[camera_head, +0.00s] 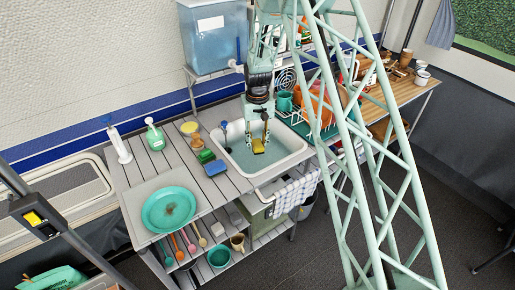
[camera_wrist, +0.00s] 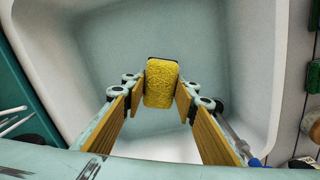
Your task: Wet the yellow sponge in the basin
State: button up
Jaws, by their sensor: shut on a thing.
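The yellow sponge (camera_head: 258,147) is between the fingers of my gripper (camera_head: 257,139), over the white basin (camera_head: 233,128). In the wrist view, the sponge (camera_wrist: 161,84) sits at the tips of my gripper (camera_wrist: 163,92), with a finger on each side. My gripper is shut on it. The basin (camera_wrist: 45,75) surrounds the sponge in that view, and its floor looks pale blue-green. Whether the sponge touches water cannot be told.
A blue sponge (camera_head: 215,168) lies left of the basin. A blue-handled brush (camera_wrist: 238,143) leans at the basin's edge. A teal plate (camera_head: 171,212) sits on the counter's front left. A water tank (camera_head: 217,30) stands on the shelf behind. A dish rack (camera_head: 300,122) is right of the basin.

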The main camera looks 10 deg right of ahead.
aim_at(258, 143)
jog(key=shift+r+p, duration=2)
jog(key=shift+r, duration=3)
jog(key=shift+r, duration=0.1)
jog(key=shift+r+p, duration=0.8)
jog(key=shift+r, duration=1.15)
jog(key=s+b, duration=0.3)
jog(key=s, duration=0.4)
jog(key=shift+f+b, duration=0.4)
